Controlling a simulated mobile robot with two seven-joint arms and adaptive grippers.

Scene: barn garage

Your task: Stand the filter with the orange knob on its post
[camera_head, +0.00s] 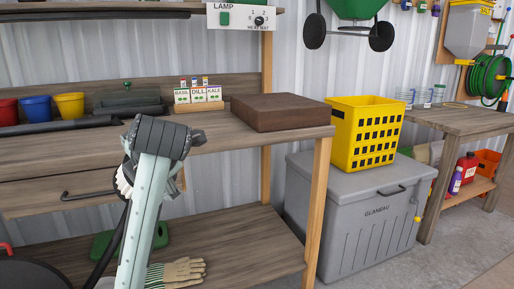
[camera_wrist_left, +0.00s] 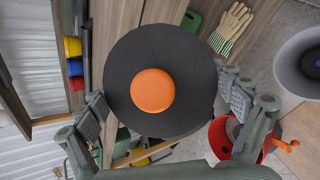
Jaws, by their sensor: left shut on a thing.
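The filter shows in the left wrist view as a wide black disc (camera_wrist_left: 190,65) with a round orange knob (camera_wrist_left: 153,90) at its middle. My left gripper (camera_wrist_left: 165,98) has its grey fingers on both sides of the disc and is shut on the filter. The filter's underside is hidden. I cannot make out the post. In the head view my left arm rises at lower left, with its gripper out of sight. A dark round shape (camera_head: 30,273) is cut off at the lower left corner; I cannot tell whether it is the filter. My right gripper is not in view.
A red tub (camera_wrist_left: 220,140) with an orange handle (camera_wrist_left: 286,146) and a grey round vessel (camera_wrist_left: 300,62) lie beyond the filter. The workbench carries a brown block (camera_head: 280,113) and seed packets (camera_head: 198,95). Gloves (camera_head: 177,270) lie on its lower shelf. A grey chest (camera_head: 355,215) stands right.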

